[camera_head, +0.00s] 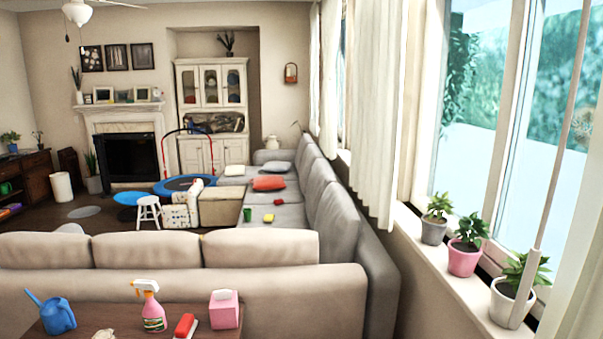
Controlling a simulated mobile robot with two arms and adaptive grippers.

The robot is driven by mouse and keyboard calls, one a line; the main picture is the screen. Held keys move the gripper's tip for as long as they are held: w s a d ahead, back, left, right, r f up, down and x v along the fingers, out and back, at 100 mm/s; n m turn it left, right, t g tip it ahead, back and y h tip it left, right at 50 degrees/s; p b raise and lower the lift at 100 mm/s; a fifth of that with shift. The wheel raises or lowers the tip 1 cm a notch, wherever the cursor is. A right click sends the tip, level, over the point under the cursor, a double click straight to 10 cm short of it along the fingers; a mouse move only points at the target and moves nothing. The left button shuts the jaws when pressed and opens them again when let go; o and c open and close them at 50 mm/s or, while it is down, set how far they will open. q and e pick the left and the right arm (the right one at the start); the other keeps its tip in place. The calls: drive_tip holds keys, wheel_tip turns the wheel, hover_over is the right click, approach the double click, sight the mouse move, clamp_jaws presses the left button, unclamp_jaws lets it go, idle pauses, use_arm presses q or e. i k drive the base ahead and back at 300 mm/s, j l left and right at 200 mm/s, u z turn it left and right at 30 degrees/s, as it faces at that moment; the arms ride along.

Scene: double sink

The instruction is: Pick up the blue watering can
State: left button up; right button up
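The blue watering can (57,316) stands upright on a brown wooden table (120,322) at the lower left of the head view. Its long spout points up and to the left, and its handle is on the right side. Neither of my grippers shows in this view.
On the same table are a pink spray bottle (152,308), a red brush (185,326) and a pink tissue box (224,309). A beige sofa (180,275) stands right behind the table. Potted plants (466,250) line the windowsill at right.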

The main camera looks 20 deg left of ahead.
sight(55, 315)
drive_tip(key=u, duration=2)
drive_tip(key=z, duration=2.25)
drive_tip(key=u, duration=2.25)
